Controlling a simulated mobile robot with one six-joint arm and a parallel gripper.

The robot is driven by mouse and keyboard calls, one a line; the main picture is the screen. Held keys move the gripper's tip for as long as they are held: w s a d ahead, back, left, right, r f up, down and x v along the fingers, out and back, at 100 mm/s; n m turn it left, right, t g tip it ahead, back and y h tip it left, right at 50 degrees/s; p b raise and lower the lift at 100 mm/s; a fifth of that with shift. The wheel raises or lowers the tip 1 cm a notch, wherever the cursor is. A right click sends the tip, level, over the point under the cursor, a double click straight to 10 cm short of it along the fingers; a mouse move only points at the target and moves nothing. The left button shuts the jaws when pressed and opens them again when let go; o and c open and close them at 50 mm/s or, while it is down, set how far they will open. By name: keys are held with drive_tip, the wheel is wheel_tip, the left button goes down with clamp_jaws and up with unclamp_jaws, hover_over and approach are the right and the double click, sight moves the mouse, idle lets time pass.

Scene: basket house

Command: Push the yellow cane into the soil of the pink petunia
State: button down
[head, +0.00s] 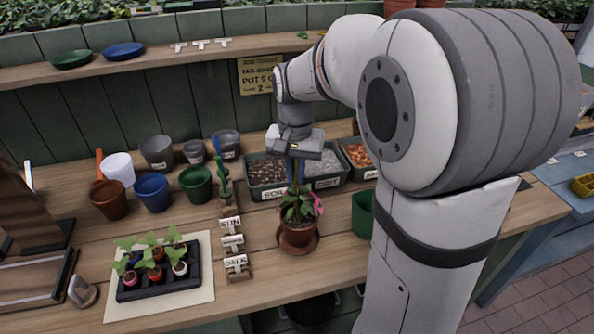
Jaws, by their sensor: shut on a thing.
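The petunia (298,206) has green leaves and a pink bloom at its right side. It grows in a terracotta pot (298,238) on a saucer on the wooden bench. My gripper (297,160) is directly above the plant, pointing down, shut on the thin yellow cane (296,173). The cane looks upright, and its lower part runs down among the leaves. Leaves hide its lower end and the soil, so I cannot tell whether it is in the soil.
A tray of dark soil (266,171) and a grit tray (324,170) stand behind the plant. A green pot (362,214) is close on the right, and small label blocks (232,243) are on the left. A black seedling tray (157,278) sits at the front left.

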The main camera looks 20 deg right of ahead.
drive_tip(key=c, duration=1.4)
unclamp_jaws()
drive_tip(key=shift+c, duration=0.2)
wheel_tip(320, 180, up, 8)
drive_tip(key=shift+f, duration=0.1)
drive_tip(key=s+f+n+t, duration=0.1)
drive_tip(key=s+f, duration=0.3)
drive_tip(key=s, duration=0.4)
drive_tip(key=s+f+n+t, duration=0.1)
drive_tip(key=s+f+n, duration=0.3)
drive_tip(key=s, duration=0.5)
drive_tip(key=shift+d+f+t, duration=0.15)
drive_tip(key=shift+d+t, duration=0.05)
drive_tip(key=shift+t, duration=0.2)
